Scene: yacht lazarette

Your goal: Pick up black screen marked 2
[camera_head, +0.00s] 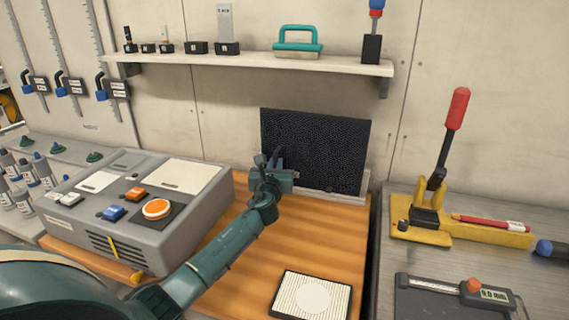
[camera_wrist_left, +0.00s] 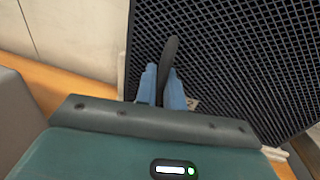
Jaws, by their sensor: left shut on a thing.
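The black screen (camera_head: 325,150) is a dark mesh panel standing upright against the back wall, at the far edge of the wooden bench. A pale ledge (camera_head: 345,197) runs along its foot. No number can be read on it; a small pale label (camera_wrist_left: 192,103) is partly visible near my fingers. My left gripper (camera_head: 273,162) is at the screen's lower left. In the left wrist view its blue fingers (camera_wrist_left: 165,82) are shut on a dark upright tab (camera_wrist_left: 170,56) in front of the mesh. The screen (camera_wrist_left: 230,60) fills the right of that view. My right gripper is not in view.
A grey control box (camera_head: 140,205) with buttons stands left of my arm. A framed pale striped panel (camera_head: 311,297) lies at the front. A wall shelf (camera_head: 250,63) hangs above. A yellow lever tool (camera_head: 430,215) is on the grey bench at right.

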